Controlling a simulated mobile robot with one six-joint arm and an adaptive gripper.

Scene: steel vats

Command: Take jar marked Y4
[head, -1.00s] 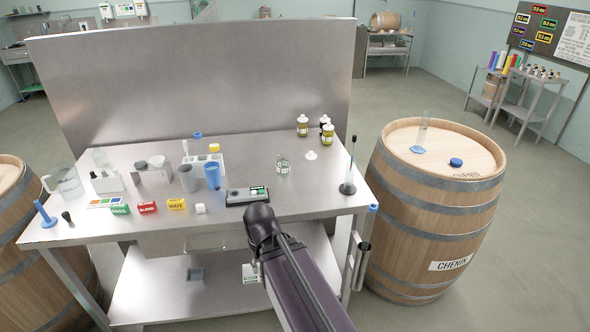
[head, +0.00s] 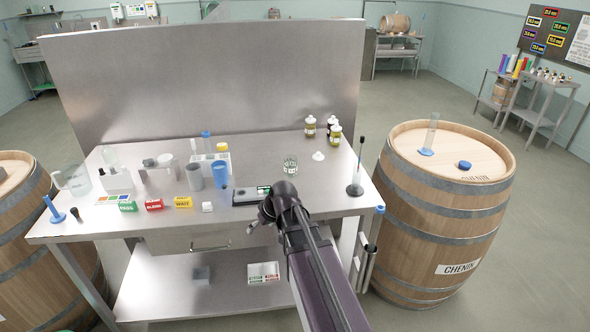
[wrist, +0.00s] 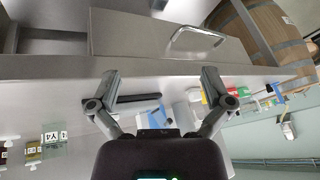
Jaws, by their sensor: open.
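The jar marked Y4 (wrist: 55,137) is at the lower left of the wrist view, its label upside down there. A small clear glass jar with a label (head: 290,166) stands upright on the steel table in the head view and appears to be the same one; its mark is too small to read there. My gripper (wrist: 161,76) is open, with nothing between its fingers, in front of the table's front edge. In the head view my gripper (head: 260,217) is partly hidden by my arm. The jar is apart from it, farther back on the table.
Several yellowish jars with white lids (head: 310,126) stand behind the jar. A white lid or funnel (head: 318,156) and a stand with a rod (head: 355,175) are to its right. A dark-topped device (head: 250,196) lies near the front edge. A drawer handle (wrist: 195,36) projects below the tabletop.

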